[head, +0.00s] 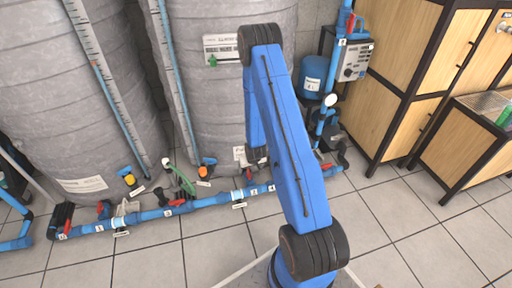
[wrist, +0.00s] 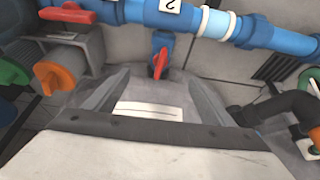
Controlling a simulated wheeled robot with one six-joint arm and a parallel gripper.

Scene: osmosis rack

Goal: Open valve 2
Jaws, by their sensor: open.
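In the wrist view a blue pipe (wrist: 262,32) crosses the top, with a white label reading 2 (wrist: 170,8). A red lever handle (wrist: 67,15) lies along the pipe left of the label. A second red handle (wrist: 160,63) sits on a blue fitting just below the pipe, beyond my fingertips. Which handle belongs to valve 2 I cannot tell for certain. My gripper (wrist: 158,88) is open, its two grey fingers spread, with no handle between them. In the head view my arm hides the gripper; the blue pipe (head: 146,215) runs low along the tanks.
An orange knob (wrist: 58,78) is left of my gripper, and a dark pipe elbow (wrist: 285,108) is right. Large grey tanks (head: 225,100) stand behind the piping. Wooden cabinets (head: 410,70) stand at the right. Tiled floor (head: 440,245) is clear at front right.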

